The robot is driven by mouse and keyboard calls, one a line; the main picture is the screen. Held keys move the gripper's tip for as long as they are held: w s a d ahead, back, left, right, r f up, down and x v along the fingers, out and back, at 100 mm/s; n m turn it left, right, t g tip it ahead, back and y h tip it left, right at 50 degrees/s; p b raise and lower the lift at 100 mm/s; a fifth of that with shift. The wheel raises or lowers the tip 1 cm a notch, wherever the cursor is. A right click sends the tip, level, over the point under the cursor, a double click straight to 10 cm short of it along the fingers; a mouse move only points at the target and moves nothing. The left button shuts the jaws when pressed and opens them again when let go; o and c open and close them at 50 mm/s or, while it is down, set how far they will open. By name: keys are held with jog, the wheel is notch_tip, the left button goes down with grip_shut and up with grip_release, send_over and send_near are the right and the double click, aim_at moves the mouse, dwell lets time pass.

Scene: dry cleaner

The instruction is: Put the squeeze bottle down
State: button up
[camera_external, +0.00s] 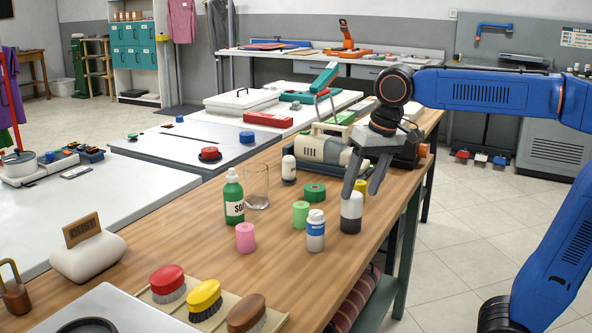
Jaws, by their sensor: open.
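My gripper (361,191) is open above the right part of the wooden table (180,235), its two fingers pointing down and apart. A white bottle with a dark lower part (351,213) stands upright on the table just below the fingertips; I cannot tell whether they touch it. A white bottle with a blue label (315,232) stands upright in front of it. A green bottle with a white cap and label (233,192) stands upright further left. Which one is the squeeze bottle is not clear. Nothing is visibly held in the gripper.
A yellow item (360,186) shows behind the fingers. A clear glass (257,186), light green roll (300,215), dark green roll (314,192) and pink roll (245,238) stand close by. A beige appliance (323,149) is behind. Three brushes (204,298) lie in front; the table's middle left is clear.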

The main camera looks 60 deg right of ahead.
jog(key=s+d+f+n+t, duration=0.1)
jog(key=s+f+n, duration=0.5)
jog(key=s+f, duration=1.1)
jog(key=shift+s+d+t, duration=0.4)
jog(key=shift+s+d, duration=0.3)
jog(key=shift+d, duration=0.2)
